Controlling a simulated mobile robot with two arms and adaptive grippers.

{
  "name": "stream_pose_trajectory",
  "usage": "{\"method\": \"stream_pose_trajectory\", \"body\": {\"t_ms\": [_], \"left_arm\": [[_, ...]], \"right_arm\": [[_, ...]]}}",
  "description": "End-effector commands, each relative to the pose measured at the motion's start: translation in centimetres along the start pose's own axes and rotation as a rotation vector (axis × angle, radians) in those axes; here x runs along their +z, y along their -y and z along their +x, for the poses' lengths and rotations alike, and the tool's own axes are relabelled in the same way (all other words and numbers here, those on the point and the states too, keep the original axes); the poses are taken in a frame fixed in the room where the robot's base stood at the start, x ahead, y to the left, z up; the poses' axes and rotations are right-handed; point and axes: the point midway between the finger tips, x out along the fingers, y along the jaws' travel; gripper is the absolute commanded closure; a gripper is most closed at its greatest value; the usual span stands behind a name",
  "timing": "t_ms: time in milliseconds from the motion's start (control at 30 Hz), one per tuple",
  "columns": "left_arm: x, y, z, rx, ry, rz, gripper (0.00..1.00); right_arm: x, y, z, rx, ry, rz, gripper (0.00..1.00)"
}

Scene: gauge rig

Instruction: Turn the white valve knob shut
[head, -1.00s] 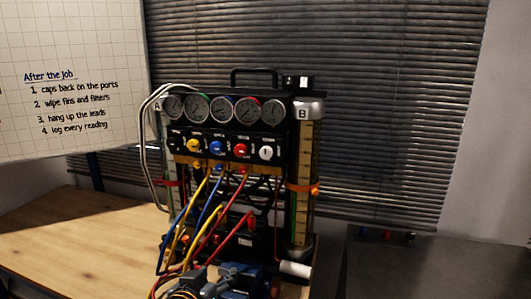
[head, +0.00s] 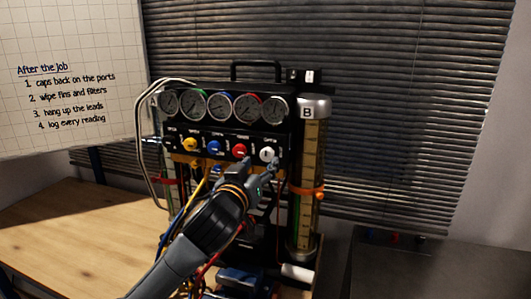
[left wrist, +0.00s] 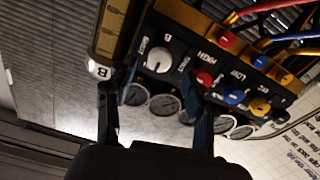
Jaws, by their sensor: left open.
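The white valve knob (head: 267,154) is at the right end of the knob row on the black gauge panel. My left gripper (head: 260,166) is open, with its fingertips just below and in front of the white knob. In the left wrist view the white knob (left wrist: 158,60) shows with its pointer mark, lying between the lines of the two spread fingers (left wrist: 155,105). The fingers do not hold it; whether a fingertip touches the panel I cannot tell. My right gripper is not in view.
Red (head: 239,150), blue (head: 214,146) and yellow (head: 190,144) knobs sit left of the white one. Gauges (head: 221,106) stand above. A clear cylinder (head: 310,180) rises close at the right. Coloured hoses hang below the panel, partly behind my arm.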

Motion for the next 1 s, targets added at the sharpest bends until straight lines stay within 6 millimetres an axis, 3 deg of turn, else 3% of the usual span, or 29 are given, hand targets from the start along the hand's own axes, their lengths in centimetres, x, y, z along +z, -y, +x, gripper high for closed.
{"method": "stream_pose_trajectory", "body": {"t_ms": [100,300,700,1000], "left_arm": [[-0.3,0.0,2.2,-0.001,0.001,0.001,0.46],[-0.1,-0.1,4.3,0.000,0.000,-0.001,0.46],[0.0,0.0,5.0,0.000,0.000,-0.001,0.46],[0.0,0.0,5.0,0.000,0.000,-0.001,1.00]], "right_arm": [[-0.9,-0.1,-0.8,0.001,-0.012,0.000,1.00],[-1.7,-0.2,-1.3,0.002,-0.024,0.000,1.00],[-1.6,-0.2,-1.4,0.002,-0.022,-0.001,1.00],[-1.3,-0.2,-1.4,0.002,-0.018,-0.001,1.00]]}}
